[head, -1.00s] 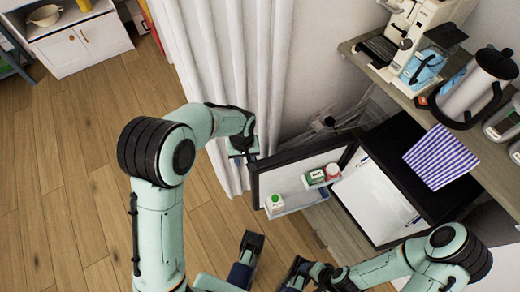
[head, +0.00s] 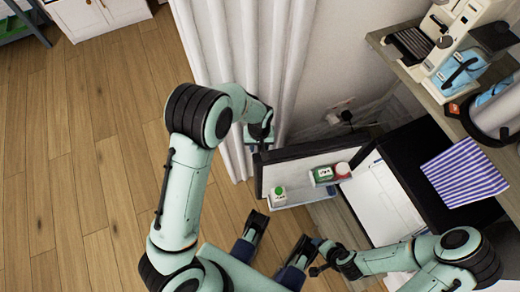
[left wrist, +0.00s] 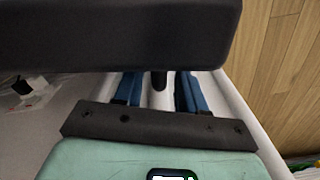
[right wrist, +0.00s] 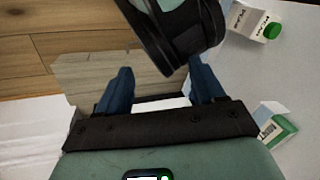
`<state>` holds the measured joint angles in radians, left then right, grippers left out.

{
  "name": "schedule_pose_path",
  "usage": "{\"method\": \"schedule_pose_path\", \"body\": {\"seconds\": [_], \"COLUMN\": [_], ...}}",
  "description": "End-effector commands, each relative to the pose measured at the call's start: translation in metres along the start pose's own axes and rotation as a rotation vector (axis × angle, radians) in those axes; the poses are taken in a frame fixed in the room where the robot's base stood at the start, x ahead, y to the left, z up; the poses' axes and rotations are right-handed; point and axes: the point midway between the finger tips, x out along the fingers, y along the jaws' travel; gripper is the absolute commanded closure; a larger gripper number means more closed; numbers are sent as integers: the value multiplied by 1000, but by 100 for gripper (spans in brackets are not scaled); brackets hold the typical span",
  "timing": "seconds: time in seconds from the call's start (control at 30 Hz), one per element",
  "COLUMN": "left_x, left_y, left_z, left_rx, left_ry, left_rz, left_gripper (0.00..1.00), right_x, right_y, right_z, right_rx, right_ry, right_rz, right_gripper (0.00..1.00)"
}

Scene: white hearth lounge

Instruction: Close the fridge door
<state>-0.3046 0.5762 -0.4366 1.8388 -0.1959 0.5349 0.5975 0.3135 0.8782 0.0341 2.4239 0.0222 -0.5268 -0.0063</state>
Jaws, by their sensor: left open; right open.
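The black fridge (head: 437,143) stands open at the right under a shelf, with a white interior. Its door (head: 310,157) is swung out to the left, showing its pale inner side. The door's bin holds a carton with a green cap (head: 279,192), a green carton (head: 322,174) and a red-topped jar (head: 343,170). My left gripper (head: 259,142) is open at the door's outer side, by its far left corner. In the left wrist view a dark slab hides the fingertips; contact is unclear. My right gripper (right wrist: 160,82) is open and empty, with cartons to its right.
A white curtain (head: 232,75) hangs close behind my left gripper. A wooden shelf (head: 425,85) above the fridge carries a coffee machine (head: 465,35). A striped cloth (head: 465,172) lies on the fridge top. The wooden floor (head: 85,160) at the left is clear.

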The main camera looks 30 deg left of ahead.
Motion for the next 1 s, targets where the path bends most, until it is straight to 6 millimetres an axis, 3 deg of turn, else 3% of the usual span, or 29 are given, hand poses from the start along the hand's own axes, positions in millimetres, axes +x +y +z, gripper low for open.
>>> {"method": "schedule_pose_path", "body": {"seconds": [0.03,0.2,0.57,0.63,0.7,1.0], "left_x": [11,27,31,31,31,31], "left_y": [0,0,0,0,0,-1], "left_z": [0,0,0,0,0,0], "left_rx": [0,0,0,0,0,-5], "left_ry": [-1,1,1,1,1,0], "left_rz": [-1,0,1,1,1,-2], "left_gripper": [60,60,60,76,99,100], "right_x": [5,9,10,10,10,9], "right_y": [2,3,4,4,4,3], "right_z": [-5,-14,-16,-16,-16,-15], "right_rx": [1,3,4,3,3,3], "right_ry": [13,39,47,47,47,44], "right_rz": [1,2,2,2,2,2], "right_gripper": [32,32,32,32,32,32]}}
